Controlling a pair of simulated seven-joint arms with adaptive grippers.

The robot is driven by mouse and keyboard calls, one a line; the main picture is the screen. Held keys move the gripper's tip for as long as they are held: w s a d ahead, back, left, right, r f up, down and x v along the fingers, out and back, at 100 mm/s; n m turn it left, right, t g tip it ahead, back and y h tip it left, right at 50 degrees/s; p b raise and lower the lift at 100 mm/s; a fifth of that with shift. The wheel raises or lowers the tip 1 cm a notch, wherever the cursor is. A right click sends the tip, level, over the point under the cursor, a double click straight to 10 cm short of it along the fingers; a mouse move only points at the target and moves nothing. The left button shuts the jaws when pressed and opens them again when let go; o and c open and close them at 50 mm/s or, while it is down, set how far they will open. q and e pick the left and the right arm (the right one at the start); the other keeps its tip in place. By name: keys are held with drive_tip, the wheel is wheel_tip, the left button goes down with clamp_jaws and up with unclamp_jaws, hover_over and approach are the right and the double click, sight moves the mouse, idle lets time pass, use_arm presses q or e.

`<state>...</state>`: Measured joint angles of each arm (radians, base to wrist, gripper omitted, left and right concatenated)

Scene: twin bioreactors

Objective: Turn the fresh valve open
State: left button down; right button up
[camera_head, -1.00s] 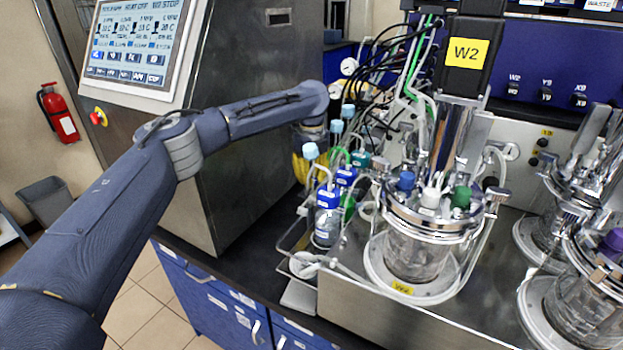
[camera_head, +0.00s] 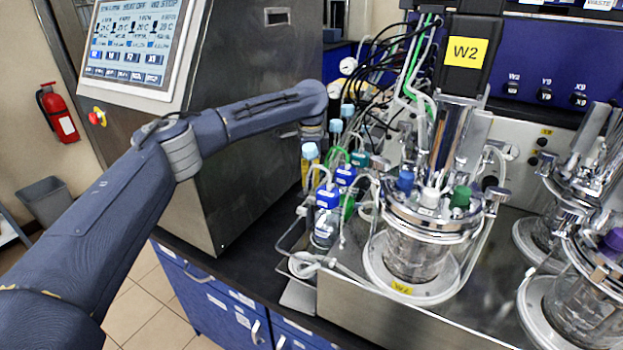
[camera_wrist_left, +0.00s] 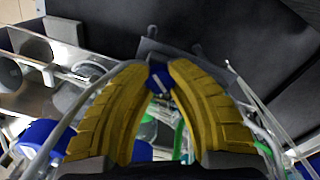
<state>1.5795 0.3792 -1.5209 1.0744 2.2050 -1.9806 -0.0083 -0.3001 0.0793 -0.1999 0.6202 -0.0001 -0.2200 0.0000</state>
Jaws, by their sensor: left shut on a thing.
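My left gripper (camera_wrist_left: 158,68) has yellow ribbed fingers, and their tips close on a small blue piece, which looks like the handle of the fresh valve (camera_wrist_left: 157,80). A pale mark shows on the blue piece. In the head view only a narrow yellow strip of the left gripper (camera_head: 306,172) shows, behind the blue-capped bottles. The valve is hidden there by the bottles and my arm, so how far it is turned cannot be told. My right gripper is not in view.
Bottles with blue tops (camera_head: 327,200) and looping tubes stand close to the gripper. The W2 bioreactor vessel (camera_head: 412,252) is right of them. A steel cabinet with a screen (camera_head: 135,40) stands beside my left arm. More vessels (camera_head: 585,300) are at the far right.

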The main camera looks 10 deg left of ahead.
use_arm(q)
drive_tip(key=n, duration=0.4)
drive_tip(key=shift+a+n, duration=0.3)
drive_tip(key=shift+a, duration=0.05)
drive_tip(key=shift+s+n, duration=0.1)
drive_tip(key=shift+n, duration=1.5)
drive_tip(key=shift+d+f, duration=0.1)
drive_tip(key=shift+f, duration=0.05)
drive_tip(key=c, duration=1.8)
unclamp_jaws()
drive_tip(key=o, duration=0.5)
drive_tip(key=shift+s+a, duration=0.2)
drive_tip(key=shift+o, duration=0.9)
drive_tip(key=shift+d, duration=0.25)
drive_tip(key=shift+w, duration=0.1)
